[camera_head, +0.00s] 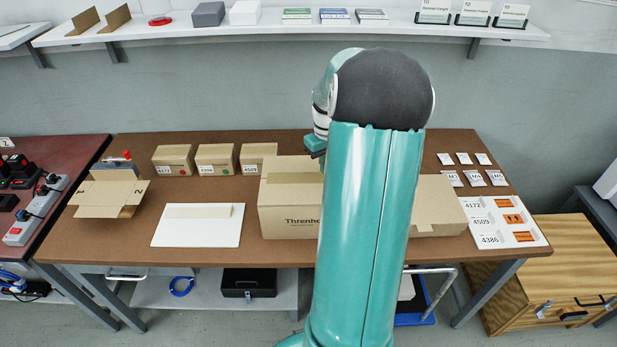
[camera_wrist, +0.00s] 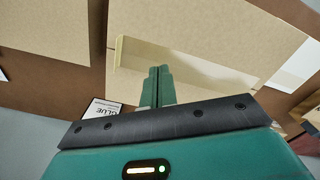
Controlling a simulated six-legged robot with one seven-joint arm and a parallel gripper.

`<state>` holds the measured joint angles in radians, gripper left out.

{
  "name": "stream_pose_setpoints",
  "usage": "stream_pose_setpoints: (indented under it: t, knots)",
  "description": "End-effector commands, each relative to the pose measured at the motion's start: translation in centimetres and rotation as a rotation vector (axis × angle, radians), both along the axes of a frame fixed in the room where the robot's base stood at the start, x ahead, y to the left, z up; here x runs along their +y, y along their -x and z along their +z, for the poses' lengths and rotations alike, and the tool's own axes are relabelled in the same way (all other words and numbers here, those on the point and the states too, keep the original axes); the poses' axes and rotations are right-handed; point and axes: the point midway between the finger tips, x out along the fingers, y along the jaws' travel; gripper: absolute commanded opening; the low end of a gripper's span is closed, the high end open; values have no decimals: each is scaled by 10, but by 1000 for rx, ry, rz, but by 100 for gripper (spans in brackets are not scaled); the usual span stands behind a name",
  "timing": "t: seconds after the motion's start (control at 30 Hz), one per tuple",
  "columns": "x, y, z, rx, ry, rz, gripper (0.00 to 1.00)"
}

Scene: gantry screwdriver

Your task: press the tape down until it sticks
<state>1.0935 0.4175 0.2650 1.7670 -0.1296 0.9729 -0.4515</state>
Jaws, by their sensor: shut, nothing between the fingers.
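A large cardboard box (camera_head: 287,215) stands on the brown bench, partly hidden behind my arm. In the head view my arm hides the fingertips.
A white board (camera_head: 197,238) with a pale strip on it lies left of the box. Small cartons (camera_head: 215,158) stand behind it, and an open carton (camera_head: 108,196) is at far left. A white label tray (camera_head: 503,222) lies at right. A shelf (camera_head: 235,30) runs above.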

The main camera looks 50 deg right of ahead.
Motion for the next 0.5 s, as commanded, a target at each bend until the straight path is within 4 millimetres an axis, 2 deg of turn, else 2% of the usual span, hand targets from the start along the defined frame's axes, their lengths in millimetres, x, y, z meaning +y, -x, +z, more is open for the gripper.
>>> stream_pose_setpoints:
  t: [0.5]
  knots:
    - [0, 0, 46, 0, 0, 0, 0]
